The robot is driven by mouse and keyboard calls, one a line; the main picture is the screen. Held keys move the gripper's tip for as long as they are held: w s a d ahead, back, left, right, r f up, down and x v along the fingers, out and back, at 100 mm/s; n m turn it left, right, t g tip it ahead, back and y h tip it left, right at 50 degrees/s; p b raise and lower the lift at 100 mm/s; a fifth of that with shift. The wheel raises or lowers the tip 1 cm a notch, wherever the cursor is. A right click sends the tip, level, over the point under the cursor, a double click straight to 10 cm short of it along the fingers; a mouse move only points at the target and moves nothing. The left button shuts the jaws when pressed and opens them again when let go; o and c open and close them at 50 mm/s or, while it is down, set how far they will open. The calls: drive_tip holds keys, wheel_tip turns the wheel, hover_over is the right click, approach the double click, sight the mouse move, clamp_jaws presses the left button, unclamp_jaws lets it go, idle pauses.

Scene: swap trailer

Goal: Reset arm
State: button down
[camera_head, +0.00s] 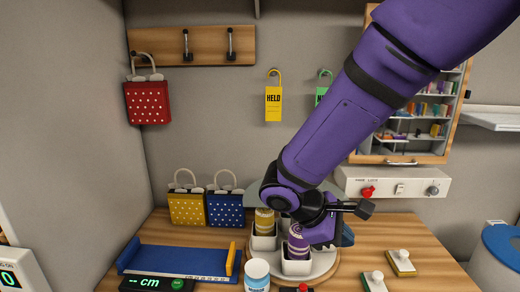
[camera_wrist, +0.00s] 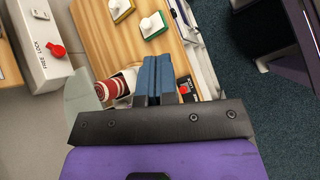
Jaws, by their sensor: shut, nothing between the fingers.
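My purple arm reaches in from the upper right in the head view. A red-and-white banded item (camera_wrist: 120,85) shows left of the fingers in the wrist view.
A blue measuring tray (camera_head: 185,261) and a white jar (camera_head: 257,274) are at the front. Yellow (camera_head: 187,209) and blue (camera_head: 225,209) dotted bags stand at the back; a red one (camera_head: 147,103) hangs on the wall. A switch panel (camera_head: 385,183) and wall cabinet (camera_head: 427,120) are behind my arm.

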drive_tip(key=s+d+r+m+t+y, duration=0.4)
drive_tip(key=s+d+r+m+y, duration=0.5)
drive_tip(key=r, duration=0.7)
drive_tip(key=shift+s+d+m+t, duration=0.4)
drive_tip(key=shift+s+d+m, duration=1.5)
drive_tip(key=shift+s+d, duration=0.45)
